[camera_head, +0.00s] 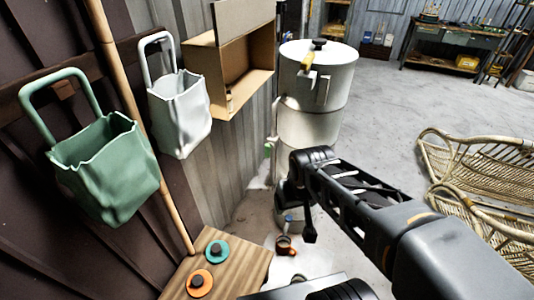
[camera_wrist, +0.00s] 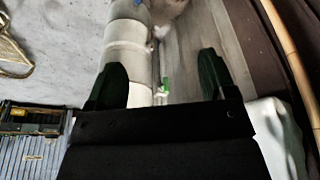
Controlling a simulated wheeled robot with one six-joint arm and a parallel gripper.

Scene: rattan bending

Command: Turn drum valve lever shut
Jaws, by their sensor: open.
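The drum (camera_head: 318,105) is a tall white cylinder with a lid, standing past my arm in the head view; it also shows at the upper left of the wrist view (camera_wrist: 127,35). A small green piece, probably the valve lever (camera_head: 267,150), sits low on a thin pipe at the drum's left side. In the wrist view the green piece (camera_wrist: 165,84) appears between my fingers in the picture, beyond them. My gripper (camera_wrist: 160,72) is open, with two dark green fingers spread and nothing between them. In the head view my arm hides part of the drum's base.
A green bag (camera_head: 105,165) and a white bag (camera_head: 180,112) hang on the left wall near a cardboard box (camera_head: 250,95). A wooden board (camera_head: 235,262) holds two round pieces.

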